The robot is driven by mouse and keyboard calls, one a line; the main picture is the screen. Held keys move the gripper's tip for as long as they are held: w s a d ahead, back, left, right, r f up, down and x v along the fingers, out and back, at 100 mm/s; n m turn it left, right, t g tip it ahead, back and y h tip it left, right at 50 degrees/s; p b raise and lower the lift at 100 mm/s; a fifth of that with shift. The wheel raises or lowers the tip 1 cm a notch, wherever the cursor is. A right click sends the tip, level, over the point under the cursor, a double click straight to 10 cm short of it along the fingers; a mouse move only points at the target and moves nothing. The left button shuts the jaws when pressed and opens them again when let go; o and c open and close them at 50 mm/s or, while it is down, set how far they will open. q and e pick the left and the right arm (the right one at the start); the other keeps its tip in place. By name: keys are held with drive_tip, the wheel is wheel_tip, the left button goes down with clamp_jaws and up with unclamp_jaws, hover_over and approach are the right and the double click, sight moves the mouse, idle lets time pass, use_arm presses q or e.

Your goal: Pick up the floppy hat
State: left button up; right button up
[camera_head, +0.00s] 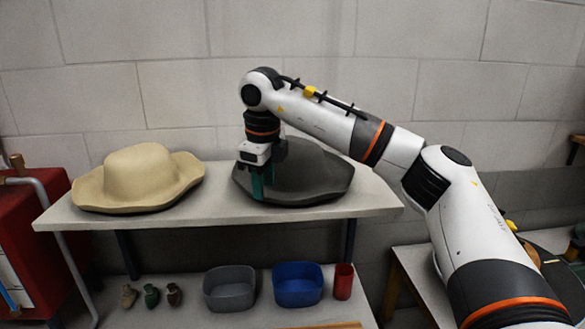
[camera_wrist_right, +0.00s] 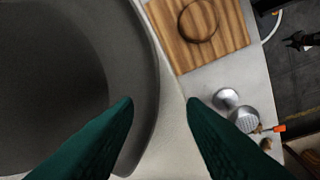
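A dark grey wide-brimmed hat (camera_head: 310,172) lies on the shelf, right of its middle. A beige wide-brimmed hat (camera_head: 138,178) lies at the shelf's left end. My right gripper (camera_head: 258,190) points down at the left edge of the grey hat, covering part of its brim. In the right wrist view, the teal fingers (camera_wrist_right: 159,105) are apart, and the grey hat's brim (camera_wrist_right: 138,60) shows at left, its edge partly between them. I cannot tell whether a finger touches the brim. My left gripper is not in view.
The white shelf (camera_head: 225,205) is clear between the hats. Below stand a grey bin (camera_head: 230,290), a blue bin (camera_head: 298,284), a red cup (camera_head: 344,282) and small vases (camera_head: 152,296). A red cabinet (camera_head: 35,235) is at left. The wrist view shows a wooden board (camera_wrist_right: 205,55).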

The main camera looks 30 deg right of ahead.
sight(267, 199)
drive_tip(key=f+p, duration=0.1)
drive_tip(key=d+f, duration=0.1)
drive_tip(key=f, duration=0.1)
drive_tip(key=shift+w+f+p, duration=0.15)
drive_tip(key=shift+f+p, duration=0.1)
drive_tip(key=shift+p, duration=0.1)
drive_tip(key=shift+w+f, duration=0.1)
drive_tip(key=shift+f, duration=0.25)
drive_tip(key=shift+a, duration=0.1)
drive_tip(key=shift+c, duration=0.7)
clamp_jaws()
